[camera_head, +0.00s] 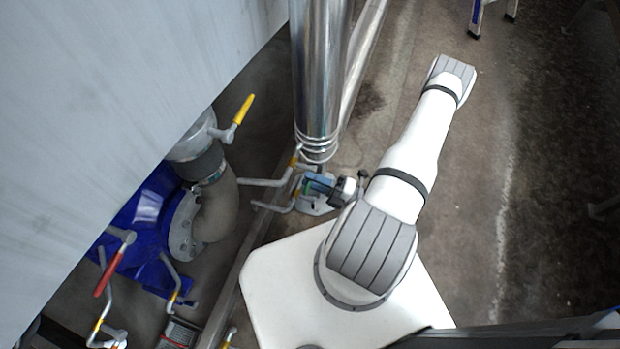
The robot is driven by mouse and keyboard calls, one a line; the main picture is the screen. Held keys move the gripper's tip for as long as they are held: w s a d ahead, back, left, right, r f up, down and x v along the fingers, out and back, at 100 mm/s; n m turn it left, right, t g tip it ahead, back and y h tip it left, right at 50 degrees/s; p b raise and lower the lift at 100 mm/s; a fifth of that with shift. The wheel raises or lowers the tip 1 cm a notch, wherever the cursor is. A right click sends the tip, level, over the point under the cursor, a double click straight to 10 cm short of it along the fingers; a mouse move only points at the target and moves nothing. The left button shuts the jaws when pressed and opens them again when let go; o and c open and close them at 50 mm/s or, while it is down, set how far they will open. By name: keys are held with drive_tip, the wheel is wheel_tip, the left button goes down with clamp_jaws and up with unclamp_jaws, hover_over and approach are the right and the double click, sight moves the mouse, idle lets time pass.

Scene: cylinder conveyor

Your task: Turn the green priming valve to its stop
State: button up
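A small green part (309,190), possibly the green priming valve's handle, shows beside the foot of the shiny steel pipe. Its shape and turn angle are too small to make out. What looks like my gripper (320,186), dark with a blue top, points left from a white wrist and overlaps or sits right at the green part. I cannot tell whether it touches it or whether its fingers are open or shut. My upper arm hides most of the forearm.
The steel pipe (318,75) stands just above my gripper. Yellow-tipped levers (243,110) and a red-handled lever (110,274) are at left, near a blue housing (150,215) and a curved pipe (218,205). A large grey tank (110,90) fills the upper left.

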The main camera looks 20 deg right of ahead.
drive_tip(key=v, duration=0.6)
drive_tip(key=shift+s+d, duration=0.25)
drive_tip(key=shift+f, duration=0.15)
